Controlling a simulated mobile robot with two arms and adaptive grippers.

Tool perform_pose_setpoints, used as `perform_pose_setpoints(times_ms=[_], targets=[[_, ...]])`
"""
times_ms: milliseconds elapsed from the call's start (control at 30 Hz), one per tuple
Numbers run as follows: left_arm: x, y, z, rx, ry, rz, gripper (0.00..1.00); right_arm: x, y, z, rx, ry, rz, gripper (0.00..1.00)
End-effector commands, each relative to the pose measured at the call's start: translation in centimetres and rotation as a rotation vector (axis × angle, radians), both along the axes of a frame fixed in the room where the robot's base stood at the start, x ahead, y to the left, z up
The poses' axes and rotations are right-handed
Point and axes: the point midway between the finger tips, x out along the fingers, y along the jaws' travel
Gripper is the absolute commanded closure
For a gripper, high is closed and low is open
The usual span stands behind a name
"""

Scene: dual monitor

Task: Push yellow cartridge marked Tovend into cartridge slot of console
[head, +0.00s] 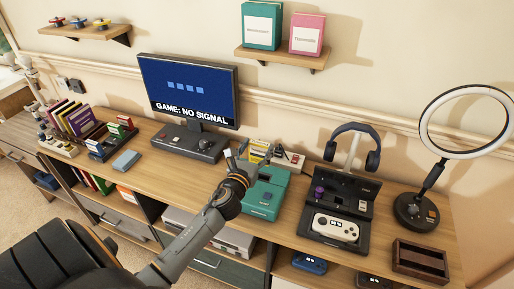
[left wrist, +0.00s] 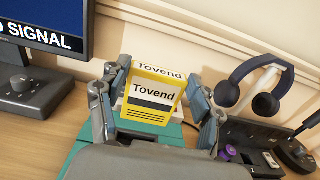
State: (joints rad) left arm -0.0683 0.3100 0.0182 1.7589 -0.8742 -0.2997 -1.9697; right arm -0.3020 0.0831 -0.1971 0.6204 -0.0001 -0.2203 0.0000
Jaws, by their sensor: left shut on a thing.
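The yellow cartridge (left wrist: 152,103) has a white label reading Tovend and stands upright between the fingers of my left gripper (left wrist: 155,95) in the left wrist view. The gripper is shut on its sides. In the head view the cartridge (head: 258,148) shows partly behind my left gripper (head: 250,157). The teal console (head: 264,192) sits on the desk, right of and below the gripper; its edge shows under the cartridge in the left wrist view (left wrist: 75,158). My right gripper is out of view.
Right are a black case with a white controller (head: 335,227), headphones on a stand (head: 355,140), a ring light (head: 424,205) and a wooden tray (head: 421,262).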

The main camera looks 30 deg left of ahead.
Motion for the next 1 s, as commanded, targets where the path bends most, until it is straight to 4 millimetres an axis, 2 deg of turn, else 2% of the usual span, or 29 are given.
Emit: perform_pose_setpoints(times_ms=[500, 1000], targets=[[0.0, 0.0, -5.0, 0.000, 0.000, 0.000, 0.68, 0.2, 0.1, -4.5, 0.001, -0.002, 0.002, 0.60], [0.0, 0.0, -5.4, -0.001, 0.000, 0.000, 0.68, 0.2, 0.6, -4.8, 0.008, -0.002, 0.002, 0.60]])
